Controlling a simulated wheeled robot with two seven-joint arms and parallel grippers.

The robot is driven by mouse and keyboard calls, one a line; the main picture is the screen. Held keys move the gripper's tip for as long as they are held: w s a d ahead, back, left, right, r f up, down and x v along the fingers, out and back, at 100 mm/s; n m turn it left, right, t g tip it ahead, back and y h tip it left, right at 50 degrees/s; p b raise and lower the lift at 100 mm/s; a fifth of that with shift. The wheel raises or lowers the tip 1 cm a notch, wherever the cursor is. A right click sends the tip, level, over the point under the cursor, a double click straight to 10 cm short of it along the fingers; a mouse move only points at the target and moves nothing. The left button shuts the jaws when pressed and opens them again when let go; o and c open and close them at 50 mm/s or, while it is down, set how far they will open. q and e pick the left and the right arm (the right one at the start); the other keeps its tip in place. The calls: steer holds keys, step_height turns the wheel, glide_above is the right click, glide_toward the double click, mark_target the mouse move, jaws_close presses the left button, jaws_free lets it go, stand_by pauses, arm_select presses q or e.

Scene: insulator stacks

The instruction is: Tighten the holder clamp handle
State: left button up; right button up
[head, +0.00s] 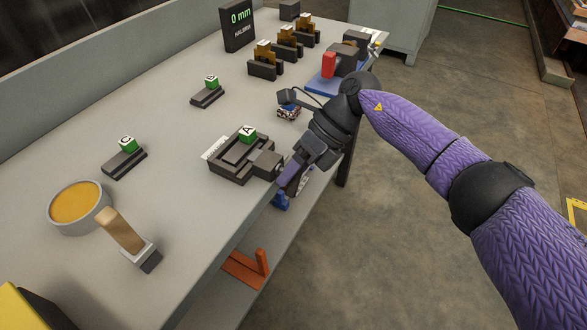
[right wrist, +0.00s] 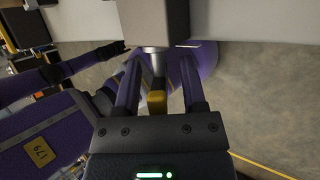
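The dark holder (head: 228,172) sits at the front edge of the grey table, with a green-topped block marked A (head: 247,134) in it. Its clamp block (head: 265,164) faces the edge and also shows at the top of the right wrist view (right wrist: 155,22). A metal shaft and a clamp handle with a yellow part (right wrist: 157,103) stick out from it. My right gripper (head: 284,176) is at this clamp, just off the table edge. In the right wrist view its two purple fingers stand either side of the handle, with visible gaps.
Blocks B (head: 211,83) and C (head: 128,145) sit on dark bases. A bowl (head: 78,207) and a brush-like tool (head: 122,235) lie front left. A display reading 0 mm (head: 239,27) and several holders stand at the back. A lower shelf holds an orange-red part (head: 246,268).

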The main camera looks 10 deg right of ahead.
arm_select(q)
steer(key=shift+w, duration=0.2)
steer(key=shift+w+r+p, duration=0.1)
steer(key=shift+r+p, duration=0.55)
steer(key=shift+p, duration=0.1)
arm_select(e)
steer(key=v, duration=1)
steer(key=shift+f, duration=0.15)
